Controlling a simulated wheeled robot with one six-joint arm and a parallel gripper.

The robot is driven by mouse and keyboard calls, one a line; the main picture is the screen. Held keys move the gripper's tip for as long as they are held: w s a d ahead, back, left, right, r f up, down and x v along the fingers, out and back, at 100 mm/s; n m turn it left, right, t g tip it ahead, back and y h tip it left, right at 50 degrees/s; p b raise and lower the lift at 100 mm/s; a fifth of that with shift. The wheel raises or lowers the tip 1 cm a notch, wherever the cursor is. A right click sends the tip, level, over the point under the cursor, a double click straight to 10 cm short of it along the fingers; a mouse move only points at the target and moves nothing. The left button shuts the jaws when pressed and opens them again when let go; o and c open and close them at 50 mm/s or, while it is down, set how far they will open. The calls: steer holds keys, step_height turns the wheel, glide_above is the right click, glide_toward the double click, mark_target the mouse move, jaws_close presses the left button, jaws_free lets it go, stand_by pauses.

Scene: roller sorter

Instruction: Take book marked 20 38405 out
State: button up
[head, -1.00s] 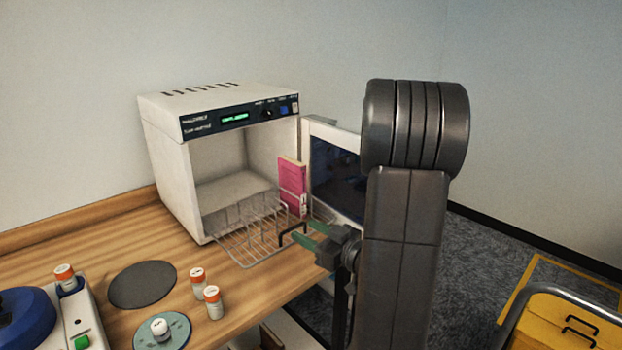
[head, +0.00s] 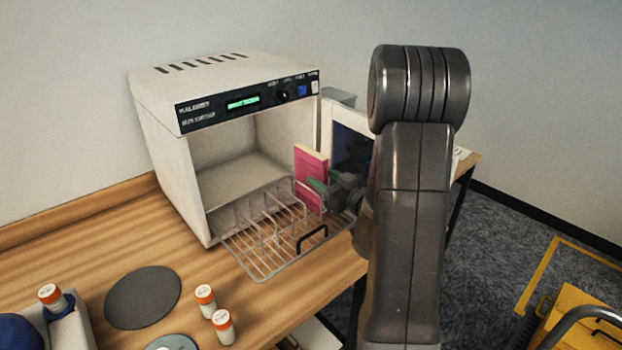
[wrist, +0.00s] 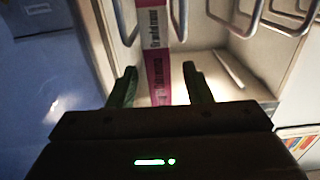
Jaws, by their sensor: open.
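A pink book (head: 310,178) stands upright at the right end of the wire rack (head: 262,262), which is pulled out of the white cabinet (head: 165,165). In the wrist view the book's spine (wrist: 153,50) shows pink and white bands with dark lettering, too blurred to read a number. My gripper (head: 330,192) is at the book's near side. In the wrist view my gripper (wrist: 160,88) is open, with its green fingers either side of the lower spine. I cannot tell whether either finger touches the book. The arm hides part of the gripper in the head view.
The cabinet's open door (head: 350,145) stands just right of the book. Orange-capped vials (head: 223,327) and a dark round mat (head: 143,297) are on the wooden bench (head: 70,250). A yellow cart (head: 575,320) is on the floor at lower right.

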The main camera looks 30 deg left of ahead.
mark_target(317, 173)
steer(key=x, duration=0.3)
steer(key=shift+w+a, duration=0.1)
jaws_close()
steer(key=shift+r, duration=0.1)
